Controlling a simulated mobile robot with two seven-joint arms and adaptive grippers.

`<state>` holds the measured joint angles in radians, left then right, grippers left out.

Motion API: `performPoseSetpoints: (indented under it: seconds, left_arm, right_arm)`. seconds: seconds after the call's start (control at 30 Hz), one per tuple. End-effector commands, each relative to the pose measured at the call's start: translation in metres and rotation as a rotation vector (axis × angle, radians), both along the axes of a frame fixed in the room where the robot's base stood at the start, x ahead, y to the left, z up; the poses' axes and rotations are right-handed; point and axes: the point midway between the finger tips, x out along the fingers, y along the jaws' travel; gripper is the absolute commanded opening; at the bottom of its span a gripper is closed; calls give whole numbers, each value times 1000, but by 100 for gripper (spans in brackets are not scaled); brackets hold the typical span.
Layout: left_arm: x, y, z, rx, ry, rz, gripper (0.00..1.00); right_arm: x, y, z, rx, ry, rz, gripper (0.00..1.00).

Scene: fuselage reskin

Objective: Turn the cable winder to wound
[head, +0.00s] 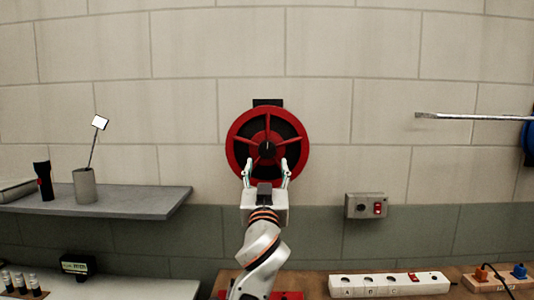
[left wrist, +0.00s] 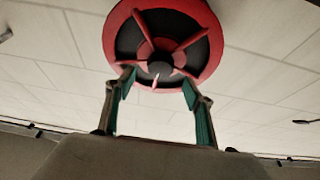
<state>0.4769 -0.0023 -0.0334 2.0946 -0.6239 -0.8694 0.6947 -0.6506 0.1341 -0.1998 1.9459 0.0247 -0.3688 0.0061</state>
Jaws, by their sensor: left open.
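The cable winder (head: 283,117) is a red wheel with spokes and a dark hub, mounted on the block wall. It also fills the top of the left wrist view (left wrist: 193,22). A small pale mark shows on its hub. My left gripper (head: 267,166) is at the lower part of the winder, below the hub. I cannot tell whether the fingers touch the winder. My right gripper is not in view.
A grey shelf (head: 130,203) at left holds a flashlight (head: 43,180) and a cup (head: 85,186) with a mirror stick. A switch box (head: 366,206) is on the wall at right. A power strip (head: 390,284) lies on the bench below. A metal bar (head: 470,117) juts in at right.

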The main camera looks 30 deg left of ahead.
Motion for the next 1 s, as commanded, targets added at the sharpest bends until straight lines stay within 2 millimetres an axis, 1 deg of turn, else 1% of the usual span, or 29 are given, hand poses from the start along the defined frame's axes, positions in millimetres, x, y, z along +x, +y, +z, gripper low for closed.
performPoseSetpoints:
  seconds: [0.03, 0.2, 0.4, 0.53, 0.77, 0.8, 0.87, 0.9, 0.93, 1.0]
  left_arm:
    - [6, 5, 6, 3, 0, 2, 53]
    - [27, 18, 16, 3, 2, 2, 53]
    - [45, 29, 24, 1, 1, 3, 53]
    - [50, 32, 25, 1, 2, 2, 53]
    - [51, 32, 25, 0, 1, 1, 53]
    - [51, 32, 25, 0, 1, 1, 51]
    - [51, 32, 25, 0, 1, 1, 35]
    - [51, 32, 25, 0, 1, 1, 25]
    - [51, 32, 25, 0, 1, 1, 17]
    - [51, 32, 25, 0, 1, 2, 15]
  right_arm:
    - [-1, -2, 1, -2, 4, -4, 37]
    - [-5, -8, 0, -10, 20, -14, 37]
    - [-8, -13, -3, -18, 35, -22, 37]
    - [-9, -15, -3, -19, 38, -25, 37]
    - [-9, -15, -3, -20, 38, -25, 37]
    - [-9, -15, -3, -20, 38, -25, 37]
    - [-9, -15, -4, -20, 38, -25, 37]
    - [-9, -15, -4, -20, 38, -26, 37]
    - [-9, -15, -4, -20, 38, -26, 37]
    - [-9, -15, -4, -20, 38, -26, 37]
